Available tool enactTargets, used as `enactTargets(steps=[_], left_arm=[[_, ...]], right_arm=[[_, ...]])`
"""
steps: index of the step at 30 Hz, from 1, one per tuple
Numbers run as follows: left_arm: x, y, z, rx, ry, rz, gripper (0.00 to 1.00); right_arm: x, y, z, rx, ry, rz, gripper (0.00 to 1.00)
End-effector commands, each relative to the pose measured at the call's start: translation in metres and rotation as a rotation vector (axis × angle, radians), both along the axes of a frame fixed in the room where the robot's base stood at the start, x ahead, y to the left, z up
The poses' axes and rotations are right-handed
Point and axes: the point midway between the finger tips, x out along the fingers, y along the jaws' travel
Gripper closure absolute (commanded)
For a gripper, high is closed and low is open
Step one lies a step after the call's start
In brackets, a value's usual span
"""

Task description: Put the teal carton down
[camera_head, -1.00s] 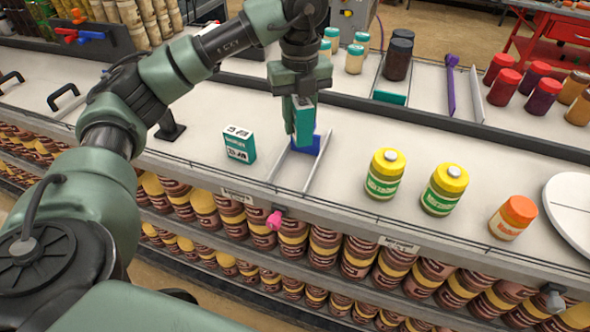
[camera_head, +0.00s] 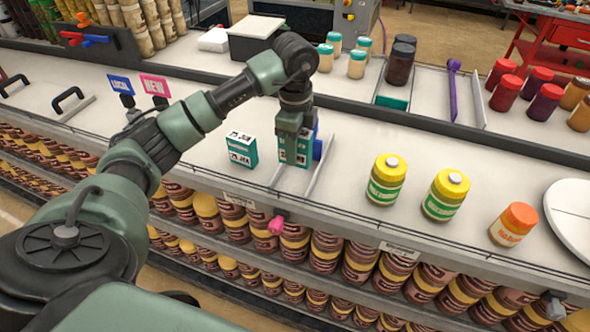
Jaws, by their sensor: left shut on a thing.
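My left gripper (camera_head: 295,135) is shut on a teal and white carton (camera_head: 291,153). The carton is upright between the two rails of a metal lane (camera_head: 319,163) on the white shelf top, in front of a blue block (camera_head: 317,148). The gripper hides part of the carton's face and top. I cannot tell whether its base touches the shelf. A second teal carton (camera_head: 242,150) stands on the shelf to the left of the lane. My right gripper is not in view.
Two yellow-lidded jars (camera_head: 385,180) and an orange jar (camera_head: 513,224) stand to the right. A round white disc (camera_head: 572,210) is at the right edge. Behind the divider are more jars (camera_head: 400,62) and a purple stick (camera_head: 452,90). A pink clip (camera_head: 276,225) is on the front edge.

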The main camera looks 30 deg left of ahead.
Motion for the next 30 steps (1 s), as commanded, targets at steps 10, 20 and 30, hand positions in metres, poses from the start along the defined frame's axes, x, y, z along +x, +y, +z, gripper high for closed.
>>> enactTargets(steps=[10, 20, 30], left_arm=[[0.000, 0.000, -0.040, 0.001, 0.002, -0.001, 1.00], [0.000, 0.000, -0.076, -0.001, -0.001, -0.001, 1.00], [0.000, 0.000, -0.079, 0.000, -0.001, -0.001, 0.64]], right_arm=[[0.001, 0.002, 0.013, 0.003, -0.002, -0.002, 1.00], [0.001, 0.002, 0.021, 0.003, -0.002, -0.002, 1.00], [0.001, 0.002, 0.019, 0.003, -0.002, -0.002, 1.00]])
